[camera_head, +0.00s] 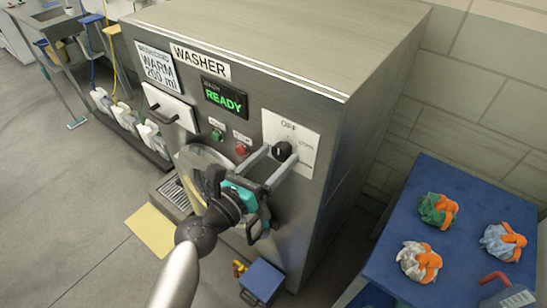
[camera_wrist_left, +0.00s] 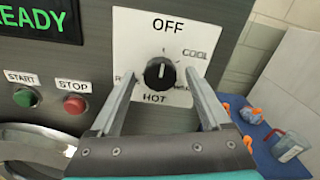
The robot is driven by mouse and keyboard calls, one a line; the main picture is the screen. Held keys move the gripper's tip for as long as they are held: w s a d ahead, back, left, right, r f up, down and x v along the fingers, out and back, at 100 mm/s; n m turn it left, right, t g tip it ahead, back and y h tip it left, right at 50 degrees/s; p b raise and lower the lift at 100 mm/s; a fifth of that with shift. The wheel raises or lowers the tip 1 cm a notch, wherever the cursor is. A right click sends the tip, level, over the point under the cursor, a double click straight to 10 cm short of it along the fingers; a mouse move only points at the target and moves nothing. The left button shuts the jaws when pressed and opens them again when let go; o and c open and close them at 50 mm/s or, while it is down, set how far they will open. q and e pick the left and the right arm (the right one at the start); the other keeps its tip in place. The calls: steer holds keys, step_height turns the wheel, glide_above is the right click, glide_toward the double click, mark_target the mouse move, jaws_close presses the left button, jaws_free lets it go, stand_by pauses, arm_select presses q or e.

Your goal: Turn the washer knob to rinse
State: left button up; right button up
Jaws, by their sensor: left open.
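The washer knob (camera_head: 282,152) is a black round dial on a white plate (camera_wrist_left: 133,30) on the washer's front. In the left wrist view the knob (camera_wrist_left: 160,74) has its white mark pointing up, towards OFF. COOL is at upper right and HOT below; a label at left starting with R and one at lower right are partly hidden by my fingers. My left gripper (camera_head: 280,157) is open, its two grey fingers either side of the knob in the picture. I see no contact, and cannot tell whether the tips reach past the knob's face. My right gripper is not in view.
The washer (camera_head: 250,40) shows READY on its display (camera_head: 225,98). A green START button (camera_head: 217,135) and red STOP button (camera_head: 241,149) sit left of the knob. A blue table (camera_head: 450,265) with several bundled bags stands at right. A blue box (camera_head: 262,281) is on the floor.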

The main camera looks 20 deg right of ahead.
arm_select(q)
jaws_close()
stand_by(0.5)
steer(key=shift+m, duration=0.3)
